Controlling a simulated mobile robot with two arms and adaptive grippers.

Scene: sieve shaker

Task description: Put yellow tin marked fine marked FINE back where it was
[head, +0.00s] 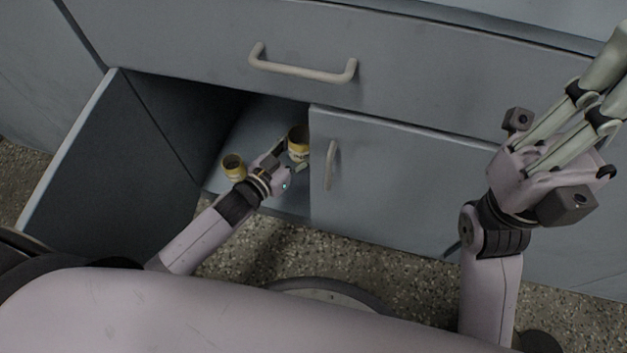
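Two small yellow tins are inside the open lower cabinet compartment. One tin (298,143) is at the right, by the edge of the closed door. The other tin (234,168) is on the compartment floor further left, near the front. Their markings are too small to read, so I cannot tell which is FINE. My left gripper (289,155) reaches into the compartment with its fingers at the right tin, one to its left and one below it. I cannot tell whether they press on it. My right gripper (602,82) is raised at the right, empty, its fingers apart.
The left cabinet door (115,170) stands open. The right door (400,180) with its vertical handle (330,165) is closed, close beside my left gripper. A closed drawer (200,45) with a bar handle (302,68) is above. Bare compartment floor (262,125) lies behind the tins.

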